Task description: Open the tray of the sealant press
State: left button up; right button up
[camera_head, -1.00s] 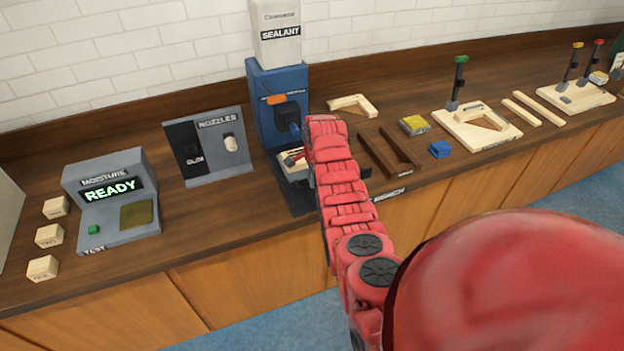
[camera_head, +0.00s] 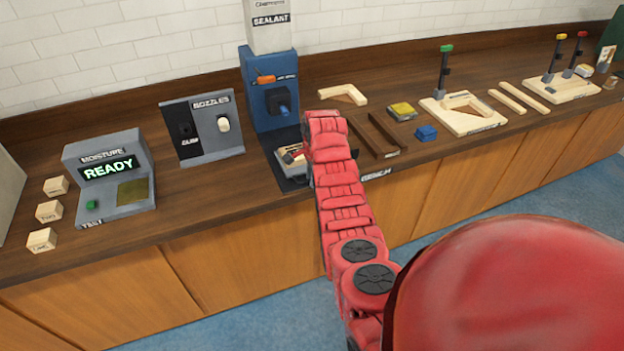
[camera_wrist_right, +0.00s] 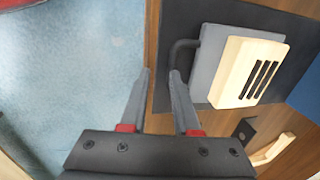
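The sealant press (camera_head: 262,115) is a blue stand with a white sealant box (camera_head: 270,22) on top, at the back of the counter. Its grey tray (camera_wrist_right: 208,62) carries a pale wooden block (camera_wrist_right: 240,80) with dark slots. The tray also shows partly in the head view (camera_head: 284,152), beside my right arm. A dark bent handle (camera_wrist_right: 181,46) sticks out of the tray. My right gripper (camera_wrist_right: 162,74) is open and empty. Its right fingertip appears close to the handle; I cannot tell whether they touch. My right arm hides the gripper in the head view. My left gripper is not in view.
The nozzle panel (camera_head: 203,150) and moisture tester (camera_head: 120,215), reading READY, stand left of the press. Several small wooden blocks lie farther left. Wooden strips (camera_head: 370,138), a blue block (camera_head: 426,133) and a wooden fixture (camera_head: 450,122) are to the right.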

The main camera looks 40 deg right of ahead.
jog(key=shift+s+f, duration=0.15)
jog(key=shift+s, duration=0.2)
jog(key=shift+p+v, duration=0.55)
jog(key=shift+v, duration=0.4)
jog(key=w+d+p+v, duration=0.1)
jog(key=p+v, duration=1.2)
jog(key=v, duration=0.5)
jog(key=shift+a, duration=0.4)
